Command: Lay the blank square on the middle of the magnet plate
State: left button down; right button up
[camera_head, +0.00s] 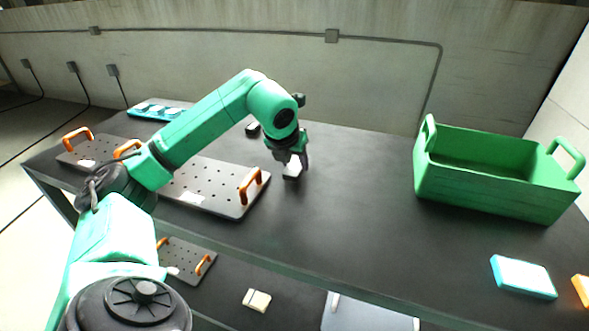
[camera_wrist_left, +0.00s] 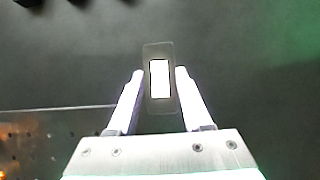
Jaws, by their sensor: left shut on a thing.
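My left gripper (camera_head: 292,172) is shut on a small dark block with a white patch (camera_wrist_left: 160,66), which I take to be the blank. The wrist view shows the block between the two fingertips, its long side pointing away from me. The gripper is over the dark bench, right of a grey perforated plate (camera_head: 222,178) with an orange handle and a white label. Another perforated plate (camera_head: 98,152) is further left. I cannot tell for certain which is the magnet plate. My left arm hides part of the plates. My right gripper is not in view.
A green handled crate (camera_head: 478,196) stands on the right of the bench (camera_head: 350,205). A cyan-edged white block (camera_head: 523,275) lies front right. A blue tray (camera_head: 157,110) is at the back left. A smaller perforated plate (camera_head: 190,262) sits below. The bench middle is clear.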

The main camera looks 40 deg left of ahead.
pick_arm(q)
jog(key=shift+w+f, duration=0.15)
jog(key=shift+f, duration=0.55)
jog(key=shift+c, duration=1.7)
grip_release()
